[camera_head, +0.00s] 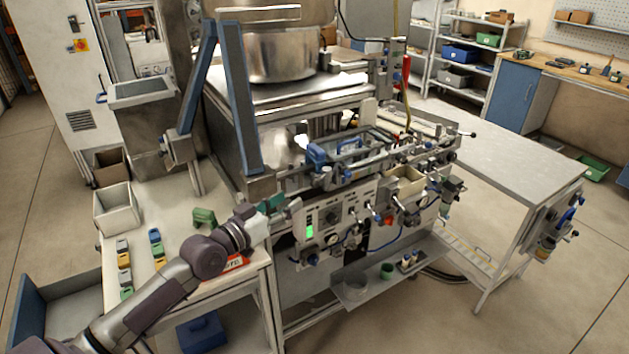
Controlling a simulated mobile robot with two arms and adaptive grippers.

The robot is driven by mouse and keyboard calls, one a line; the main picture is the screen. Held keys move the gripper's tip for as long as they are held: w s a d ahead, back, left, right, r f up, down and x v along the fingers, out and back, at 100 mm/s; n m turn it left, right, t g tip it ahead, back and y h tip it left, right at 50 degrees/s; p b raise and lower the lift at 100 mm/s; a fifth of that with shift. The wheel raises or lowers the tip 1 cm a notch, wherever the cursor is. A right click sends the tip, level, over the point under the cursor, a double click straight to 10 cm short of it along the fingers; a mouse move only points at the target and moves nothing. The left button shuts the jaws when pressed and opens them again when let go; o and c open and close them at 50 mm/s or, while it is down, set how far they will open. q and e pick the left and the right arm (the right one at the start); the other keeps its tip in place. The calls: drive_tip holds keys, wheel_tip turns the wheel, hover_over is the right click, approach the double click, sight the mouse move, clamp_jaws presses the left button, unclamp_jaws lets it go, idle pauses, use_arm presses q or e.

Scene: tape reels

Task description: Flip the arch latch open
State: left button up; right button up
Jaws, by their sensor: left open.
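My left arm comes in from the lower left, and my left gripper (284,209) is at the left end of the machine's front panel (335,215). It is open, and nothing shows between its fingers. A small teal part (270,203) shows right beside the gripper, at the foot of the blue upright. I cannot tell whether they touch. I cannot clearly pick out the arch latch; it may be small or partly hidden by the gripper. My right gripper is not in view.
A side table (180,258) with a white bin (116,209), a green block (204,217) and several small coloured pieces lies left of the machine. Blue uprights (238,100) rise behind the gripper. A lower shelf (390,284) juts out in front.

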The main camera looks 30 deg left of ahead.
sight(319, 179)
use_arm(q)
drive_tip(key=p+x, duration=0.1)
drive_tip(key=x, duration=0.9)
clamp_jaws()
drive_tip(key=m+h+b, duration=0.1)
drive_tip(key=b, duration=0.7)
drive_tip(key=a+m+h+b, duration=0.1)
drive_tip(key=h+b, duration=0.1)
drive_tip(key=b, duration=0.7)
drive_tip(key=shift+w+a+f+g, duration=0.1)
drive_tip(key=shift+w+f+g, duration=0.1)
drive_tip(key=shift+g, duration=0.2)
drive_tip(key=shift+r+b, duration=0.3)
drive_tip(key=shift+b, duration=0.5)
